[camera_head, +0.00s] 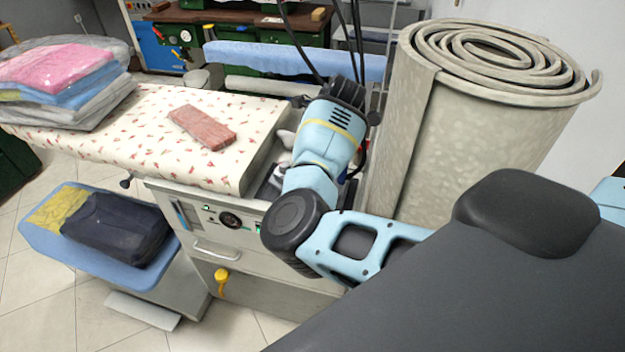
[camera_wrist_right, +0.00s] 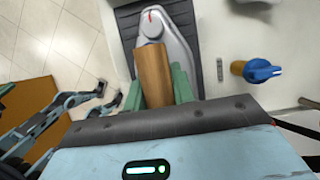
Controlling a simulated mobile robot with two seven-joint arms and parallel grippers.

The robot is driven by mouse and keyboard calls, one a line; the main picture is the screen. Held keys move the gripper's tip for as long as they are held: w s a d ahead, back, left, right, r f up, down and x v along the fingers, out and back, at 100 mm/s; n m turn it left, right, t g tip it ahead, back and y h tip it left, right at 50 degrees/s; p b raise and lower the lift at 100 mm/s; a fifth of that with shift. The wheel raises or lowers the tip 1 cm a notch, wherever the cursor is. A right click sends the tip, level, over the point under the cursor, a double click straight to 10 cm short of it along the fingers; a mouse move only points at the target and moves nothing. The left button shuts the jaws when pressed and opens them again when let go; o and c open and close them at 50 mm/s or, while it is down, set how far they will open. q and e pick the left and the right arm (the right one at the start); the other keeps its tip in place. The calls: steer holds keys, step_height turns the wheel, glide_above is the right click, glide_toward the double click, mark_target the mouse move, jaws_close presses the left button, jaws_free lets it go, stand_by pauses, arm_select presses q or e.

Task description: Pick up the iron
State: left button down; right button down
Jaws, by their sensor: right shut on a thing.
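The iron shows in the right wrist view, with a grey metal body (camera_wrist_right: 176,38) and a brown wooden handle (camera_wrist_right: 154,78). My right gripper (camera_wrist_right: 155,88) is shut on the handle, one green finger on each side. The iron's body is over a dark ribbed pad (camera_wrist_right: 127,32), and I cannot tell whether it touches it. In the head view my right arm reaches down beside the ironing board and hides most of the iron and the gripper. I do not make out my left gripper in either view.
The ironing board (camera_head: 130,130) bears a reddish folded cloth (camera_head: 202,128) and bagged clothes (camera_head: 62,75). A big rolled carpet (camera_head: 450,150) stands close right of my arm. Dark folded clothing (camera_head: 115,228) lies on a lower blue board.

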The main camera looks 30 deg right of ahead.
stand_by(0.8)
steer(key=shift+w+r, duration=0.15)
steer(key=shift+r, duration=0.15)
steer(key=shift+r, duration=0.15)
steer(key=shift+w+r, duration=0.1)
steer(key=shift+r, duration=0.1)
step_height(320, 180, up, 9)
steer(key=shift+r, duration=0.2)
steer(key=shift+r+p, duration=0.5)
steer(key=shift+r, duration=0.45)
steer(key=shift+f, duration=0.15)
